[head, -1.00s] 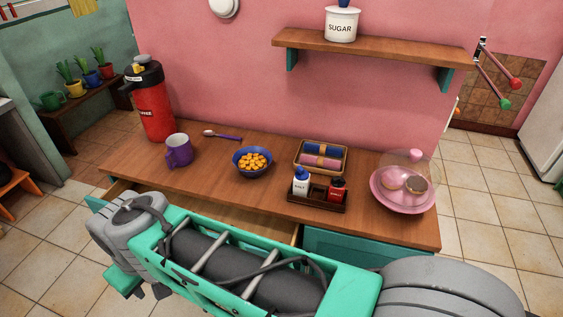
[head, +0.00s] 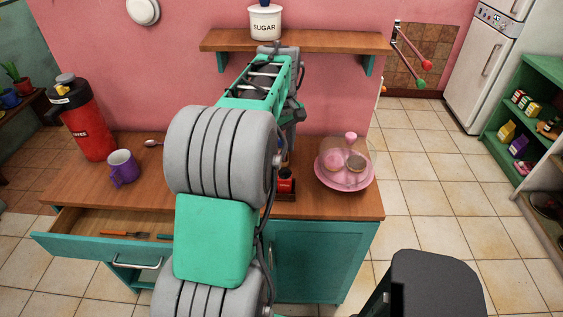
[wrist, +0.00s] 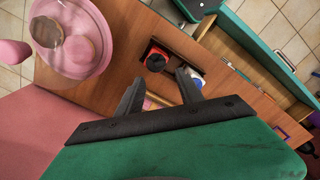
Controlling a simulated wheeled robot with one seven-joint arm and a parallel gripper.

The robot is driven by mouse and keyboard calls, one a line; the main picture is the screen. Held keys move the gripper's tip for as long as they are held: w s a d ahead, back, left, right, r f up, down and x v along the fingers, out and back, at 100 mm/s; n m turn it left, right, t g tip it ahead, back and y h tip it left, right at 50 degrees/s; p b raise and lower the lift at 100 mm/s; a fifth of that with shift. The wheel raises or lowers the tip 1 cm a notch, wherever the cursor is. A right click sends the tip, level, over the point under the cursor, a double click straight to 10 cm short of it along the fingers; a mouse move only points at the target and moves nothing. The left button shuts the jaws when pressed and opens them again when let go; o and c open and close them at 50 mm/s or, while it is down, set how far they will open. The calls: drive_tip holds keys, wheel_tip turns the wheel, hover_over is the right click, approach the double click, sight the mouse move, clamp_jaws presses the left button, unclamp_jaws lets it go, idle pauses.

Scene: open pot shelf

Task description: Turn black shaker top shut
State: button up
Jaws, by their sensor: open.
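The red shaker with the black top (wrist: 156,60) stands in the dark caddy in the wrist view. In the head view the red shaker (head: 286,184) shows just right of my arm. My gripper (wrist: 160,73) is open and empty in the wrist view, its two fingers apart, with the black top appearing between and just beyond the fingertips. I cannot tell the exact height gap. The white and blue shaker (wrist: 197,82) is partly hidden behind the right finger. In the head view my gripper is hidden behind my arm.
The pink cake stand with a clear dome (head: 344,177) stands right of the caddy. The purple mug (head: 122,168) and red flask (head: 85,125) are at the left. An open drawer (head: 98,240) juts out in front. The shelf with the sugar jar (head: 265,22) is above.

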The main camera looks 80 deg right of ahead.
sight(285, 171)
wheel_tip(285, 171, down, 7)
drive_tip(key=shift+r+p, duration=0.15)
drive_tip(key=shift+p, duration=0.3)
clamp_jaws()
idle(0.3)
